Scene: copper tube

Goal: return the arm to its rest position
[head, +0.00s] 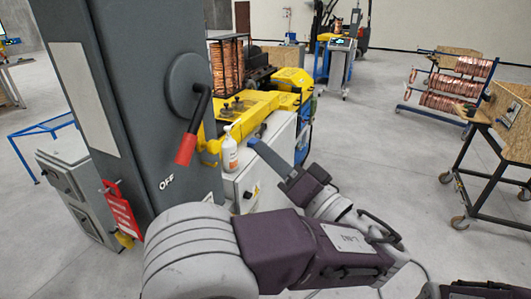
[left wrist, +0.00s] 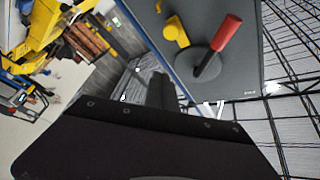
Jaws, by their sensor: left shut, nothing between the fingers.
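My left arm reaches across the bottom of the head view and bends back at the right. Its left gripper (head: 268,155) points up and to the left, in front of a white cabinet. The blue-grey fingers are shut and empty, apart from the grey switch cabinet. In the left wrist view the gripper's dark fingers (left wrist: 161,92) stand together, holding nothing. The switch lever (head: 187,148) has a red handle, which hangs down toward the OFF mark. The lever (left wrist: 216,47) also shows in the left wrist view, clear of the fingers. My right gripper is not in view.
The grey cabinet (head: 130,60) stands close at the left, with a red tag (head: 122,212) low on it. A white bottle (head: 229,150) stands by the yellow machine (head: 265,103). A wheeled table (head: 511,110) is at the right. Open floor (head: 385,140) lies between.

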